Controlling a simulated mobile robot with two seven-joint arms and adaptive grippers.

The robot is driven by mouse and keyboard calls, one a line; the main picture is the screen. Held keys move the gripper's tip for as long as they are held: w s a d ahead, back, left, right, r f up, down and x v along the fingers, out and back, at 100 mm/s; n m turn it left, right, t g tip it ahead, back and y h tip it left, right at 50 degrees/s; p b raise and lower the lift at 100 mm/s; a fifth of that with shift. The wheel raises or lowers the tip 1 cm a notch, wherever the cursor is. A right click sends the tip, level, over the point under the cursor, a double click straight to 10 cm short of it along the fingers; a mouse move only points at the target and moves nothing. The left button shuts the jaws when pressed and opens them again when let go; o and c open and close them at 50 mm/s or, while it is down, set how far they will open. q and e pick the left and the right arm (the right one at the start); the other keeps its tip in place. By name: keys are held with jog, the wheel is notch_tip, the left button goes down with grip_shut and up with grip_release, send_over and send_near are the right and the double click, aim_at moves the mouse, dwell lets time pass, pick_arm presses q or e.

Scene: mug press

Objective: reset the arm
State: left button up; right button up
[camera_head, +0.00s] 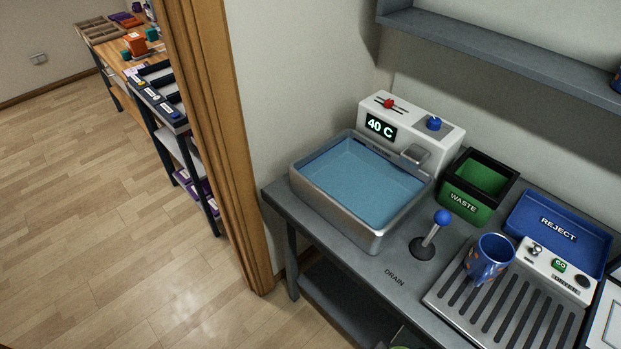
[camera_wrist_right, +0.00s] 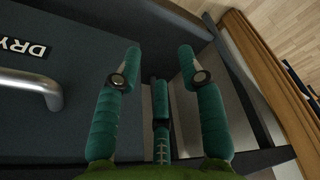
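My right gripper (camera_wrist_right: 160,62) shows in the right wrist view with its teal fingers spread apart and nothing between them. It is in front of a dark grey panel (camera_wrist_right: 60,115) with a metal handle (camera_wrist_right: 32,86) and a label beginning "DRY" (camera_wrist_right: 24,46). The handle is left of the fingers and apart from them. In the head view a blue patterned mug (camera_head: 487,259) stands upright on the slotted drain tray (camera_head: 470,322).
On the grey counter (camera_head: 345,255) are a water basin (camera_head: 378,238) reading "40 C", a drain lever (camera_head: 431,236), a green waste bin (camera_head: 463,202), a blue reject tray (camera_head: 600,262) and a white control box (camera_head: 559,271). A wooden door frame (camera_head: 217,150) borders open floor at left.

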jog(key=s+d+f+g+b, duration=0.1)
jog(key=s+f+b, duration=0.1)
jog(key=s+f, duration=0.7)
jog(key=s+d+f+b, duration=0.2)
jog(key=s+f, duration=0.7)
jog(key=f, duration=0.7)
jog(key=shift+f+g+b, duration=0.3)
jog(key=shift+f+g, duration=0.05)
jog(key=shift+g, duration=0.05)
